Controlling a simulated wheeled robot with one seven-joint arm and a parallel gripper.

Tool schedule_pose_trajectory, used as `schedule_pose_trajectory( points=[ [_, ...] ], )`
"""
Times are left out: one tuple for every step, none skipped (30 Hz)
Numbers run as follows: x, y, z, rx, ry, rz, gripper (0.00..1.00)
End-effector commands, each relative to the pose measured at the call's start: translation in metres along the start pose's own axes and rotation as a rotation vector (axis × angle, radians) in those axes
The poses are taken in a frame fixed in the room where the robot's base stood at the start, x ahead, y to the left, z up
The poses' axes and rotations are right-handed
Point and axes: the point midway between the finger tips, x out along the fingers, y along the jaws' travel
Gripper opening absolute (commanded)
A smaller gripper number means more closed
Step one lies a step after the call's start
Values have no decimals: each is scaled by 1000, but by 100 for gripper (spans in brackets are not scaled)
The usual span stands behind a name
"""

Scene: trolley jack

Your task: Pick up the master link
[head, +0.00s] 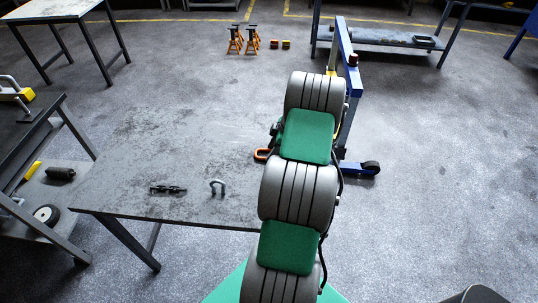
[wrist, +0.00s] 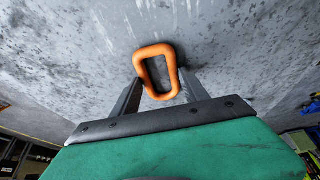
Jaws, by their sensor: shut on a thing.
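The master link (wrist: 140,58) is an orange, rounded oblong ring. In the wrist view it sits between the two fingers of my gripper (wrist: 160,88), which is shut on its near end. The link's far end reaches out past the fingertips over the grey tabletop. In the head view, part of the orange link (head: 261,154) shows just left of my arm, at the table's right side. My arm hides the rest of it and most of the gripper there. I cannot tell whether the link still touches the table.
On the grey table (head: 130,150) lie a grey shackle (head: 217,187) and a dark small part (head: 167,188). A blue hoist frame (head: 349,75) stands behind my arm. A workbench (head: 60,125) with tools is at left. Orange jack stands (head: 236,42) stand on the floor behind.

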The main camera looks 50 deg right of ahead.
Motion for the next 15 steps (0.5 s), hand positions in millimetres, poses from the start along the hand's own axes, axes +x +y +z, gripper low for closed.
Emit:
schedule_pose_trajectory(
  points=[
    [0, 0, 0, 0, 0, 0, 6],
    [0, 0, 0, 0, 0, 0, 4],
    [-1, 0, 0, -1, 0, 1, 0],
    [-1, 0, 0, -1, 0, 1, 0],
    [-1, 0, 0, -1, 0, 1, 0],
    [-1, 0, 0, -1, 0, 1, 0],
    [-1, 0, 0, -1, 0, 1, 0],
    [-1, 0, 0, -1, 0, 1, 0],
    [-1, 0, 0, -1, 0, 1, 0],
    [-1, 1, 0, -1, 0, 1, 0],
    [-2, 1, -1, -1, 0, 2, 0],
    [-3, 1, -1, -1, 0, 2, 0],
    [-5, 1, -2, -1, 0, 2, 0],
    [-7, 1, -3, -1, 1, 3, 0],
    [-11, 2, -5, -2, 0, 5, 0]
  ],
)
